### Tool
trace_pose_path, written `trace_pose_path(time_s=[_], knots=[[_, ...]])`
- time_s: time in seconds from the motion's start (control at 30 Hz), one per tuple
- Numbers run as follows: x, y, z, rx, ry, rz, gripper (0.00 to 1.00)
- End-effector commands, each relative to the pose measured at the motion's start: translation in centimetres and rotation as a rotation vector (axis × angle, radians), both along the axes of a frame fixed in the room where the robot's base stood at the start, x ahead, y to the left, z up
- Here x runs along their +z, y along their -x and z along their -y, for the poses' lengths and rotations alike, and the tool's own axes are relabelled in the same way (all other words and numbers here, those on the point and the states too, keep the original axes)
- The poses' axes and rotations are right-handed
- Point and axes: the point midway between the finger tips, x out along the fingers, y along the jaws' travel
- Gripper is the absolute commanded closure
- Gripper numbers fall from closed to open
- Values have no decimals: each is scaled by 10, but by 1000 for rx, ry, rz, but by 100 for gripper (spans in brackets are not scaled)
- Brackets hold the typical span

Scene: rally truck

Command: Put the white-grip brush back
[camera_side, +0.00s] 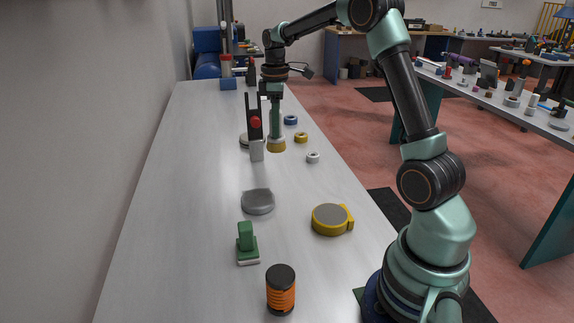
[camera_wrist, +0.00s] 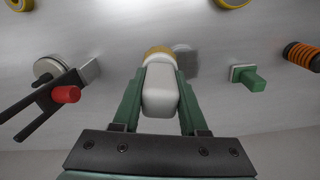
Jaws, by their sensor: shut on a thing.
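My gripper (camera_side: 275,133) points straight down over the bench. In the wrist view, its two green fingers (camera_wrist: 160,82) are shut on the white grip of the brush (camera_wrist: 160,98). The brush's yellow end (camera_side: 276,147) is below the fingers, at or close to the bench top; I cannot tell whether it touches. In the side view the fingers mostly hide the white grip. The brush is upright. A dark forked piece with a red knob (camera_side: 255,122) stands just left of it, apart from it in the wrist view (camera_wrist: 47,103).
A pale disc (camera_wrist: 52,69) lies by the fork. Blue (camera_side: 290,120), yellow (camera_side: 301,138) and white (camera_side: 313,157) rings lie right. Nearer are a grey disc (camera_side: 257,202), yellow tape measure (camera_side: 330,219), green-handled block (camera_side: 246,243) and orange-black cylinder (camera_side: 281,291). The bench's left side is clear.

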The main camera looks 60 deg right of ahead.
Motion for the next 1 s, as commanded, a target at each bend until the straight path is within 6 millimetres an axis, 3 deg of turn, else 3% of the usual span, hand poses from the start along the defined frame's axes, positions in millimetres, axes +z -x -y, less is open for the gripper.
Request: trace_pose_path(time_s=[0.03,0.2,0.4,0.83,1.0], knots=[[10,14,18,19,2,4,100],[36,60,59,124,2,2,100],[54,96,83,209,0,0,100],[56,103,87,233,-1,-2,100],[33,104,87,232,-4,-6,100]])
